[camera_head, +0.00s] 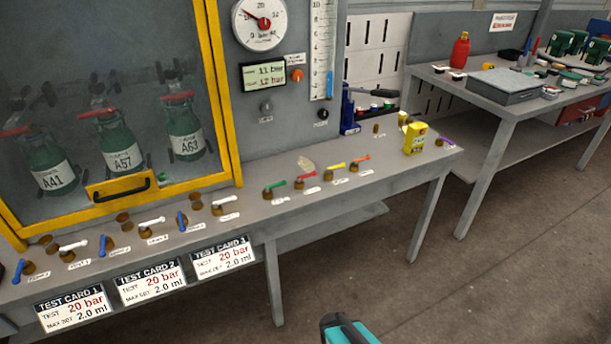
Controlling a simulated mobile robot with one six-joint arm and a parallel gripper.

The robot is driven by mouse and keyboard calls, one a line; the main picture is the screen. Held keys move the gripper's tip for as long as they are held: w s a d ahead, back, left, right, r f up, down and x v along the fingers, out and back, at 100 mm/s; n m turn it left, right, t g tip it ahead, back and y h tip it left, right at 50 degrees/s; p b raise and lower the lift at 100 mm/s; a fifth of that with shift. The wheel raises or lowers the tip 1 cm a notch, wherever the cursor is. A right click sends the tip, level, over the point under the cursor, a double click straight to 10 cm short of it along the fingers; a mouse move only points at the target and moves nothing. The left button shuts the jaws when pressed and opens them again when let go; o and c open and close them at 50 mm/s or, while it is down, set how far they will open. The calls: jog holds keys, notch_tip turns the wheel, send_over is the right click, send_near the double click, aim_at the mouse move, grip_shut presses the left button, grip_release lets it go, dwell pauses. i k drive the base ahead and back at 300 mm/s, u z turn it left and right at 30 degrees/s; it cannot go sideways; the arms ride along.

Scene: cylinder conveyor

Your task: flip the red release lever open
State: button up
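A small red lever (307,175) on a brown round base stands on the grey bench top, right of centre in the lever row. It lies between a green lever (275,185) and a yellow lever (335,166). Its handle points to the right; the label below it is too small to read. A teal and black part, which seems to be my gripper (348,331), shows at the bottom edge, well below and in front of the bench. Most of it is cut off, and its fingers cannot be made out.
An orange lever (360,158) and a yellow box (415,138) stand farther right on the bench (385,180). Blue and white levers line the left, before a yellow-framed cabinet (226,100) with green cylinders. Test cards hang on the front edge. The floor in front is clear.

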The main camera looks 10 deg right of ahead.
aim_at(299, 178)
jog(key=u, duration=0.4)
jog(key=k, duration=0.55)
jog(key=u, duration=0.8)
